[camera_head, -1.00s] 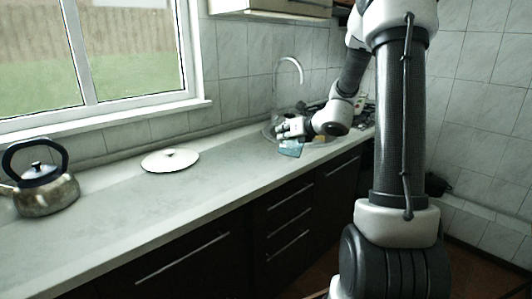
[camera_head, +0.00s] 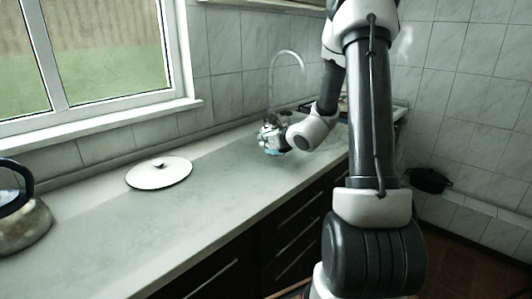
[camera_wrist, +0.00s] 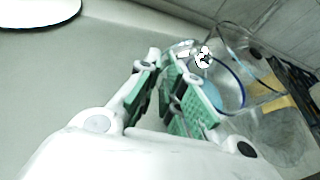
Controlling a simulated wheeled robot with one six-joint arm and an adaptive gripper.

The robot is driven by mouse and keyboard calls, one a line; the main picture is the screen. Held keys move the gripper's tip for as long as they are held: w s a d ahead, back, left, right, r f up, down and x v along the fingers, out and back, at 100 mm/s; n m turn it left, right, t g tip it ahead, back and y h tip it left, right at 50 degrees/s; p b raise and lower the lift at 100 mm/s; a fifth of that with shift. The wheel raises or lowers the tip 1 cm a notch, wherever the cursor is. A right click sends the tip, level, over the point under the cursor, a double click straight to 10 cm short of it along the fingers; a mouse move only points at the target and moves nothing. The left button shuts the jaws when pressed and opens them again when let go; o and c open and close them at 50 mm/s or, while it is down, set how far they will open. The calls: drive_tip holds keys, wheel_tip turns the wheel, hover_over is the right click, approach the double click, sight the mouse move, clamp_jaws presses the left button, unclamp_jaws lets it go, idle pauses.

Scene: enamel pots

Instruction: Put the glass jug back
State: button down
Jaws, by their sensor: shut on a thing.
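My gripper (camera_head: 270,138) is over the counter near the sink in the head view, its fingers closed. In the wrist view my gripper (camera_wrist: 174,68) has its green-padded fingers close together at the near side of the clear glass jug (camera_wrist: 228,82), which has a blue rim line. The fingers are shut on the jug, apparently by its handle; the exact grip is partly hidden. In the head view only a pale blue bit of the jug (camera_head: 272,152) shows under my gripper. I cannot tell whether its base touches the counter.
A white lid (camera_head: 159,173) lies on the pale counter (camera_head: 175,225), and a kettle (camera_head: 22,225) stands at far left. A curved tap (camera_head: 287,55) rises behind my gripper. A black pot (camera_head: 429,180) is at right. The counter between lid and gripper is clear.

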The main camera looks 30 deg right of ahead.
wheel_tip(320, 180, down, 4)
drive_tip(key=shift+f, duration=0.2)
drive_tip(key=c, duration=2)
unclamp_jaws()
drive_tip(key=shift+f, duration=0.1)
drive_tip(key=o, duration=0.5)
drive_tip(key=shift+c, duration=0.2)
